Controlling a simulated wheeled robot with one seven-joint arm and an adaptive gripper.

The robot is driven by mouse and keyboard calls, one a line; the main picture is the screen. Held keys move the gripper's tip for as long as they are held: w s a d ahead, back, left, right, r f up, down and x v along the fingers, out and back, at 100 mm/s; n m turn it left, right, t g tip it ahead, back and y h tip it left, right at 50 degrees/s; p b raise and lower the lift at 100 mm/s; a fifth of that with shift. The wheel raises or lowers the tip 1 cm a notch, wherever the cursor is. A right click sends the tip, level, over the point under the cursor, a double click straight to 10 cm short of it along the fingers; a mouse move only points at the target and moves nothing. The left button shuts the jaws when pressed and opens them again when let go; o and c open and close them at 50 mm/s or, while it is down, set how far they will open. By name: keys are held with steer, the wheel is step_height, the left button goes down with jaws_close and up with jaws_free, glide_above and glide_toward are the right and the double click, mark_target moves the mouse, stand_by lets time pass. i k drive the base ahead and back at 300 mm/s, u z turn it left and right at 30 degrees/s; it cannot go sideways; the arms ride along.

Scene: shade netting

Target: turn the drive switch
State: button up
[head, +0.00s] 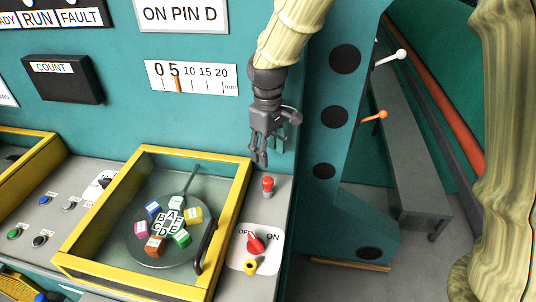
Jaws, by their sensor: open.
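The drive switch is a red rotary knob (255,243) on a white plate (240,258) marked OFF and ON, on the grey console right of the yellow-framed box. Its pointer sits between the two labels, nearer OFF as far as I can tell. My gripper (259,160) is open and empty, pointing down. It hangs in front of the teal panel, above and apart from the switch.
The yellow-framed clear box (248,172) with a black handle (207,246) covers a dial of coloured blocks, left of the switch. A teal upright (322,215) with dark holes stands to the right.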

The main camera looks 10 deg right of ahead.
mark_target(256, 246)
steer(key=k, duration=1)
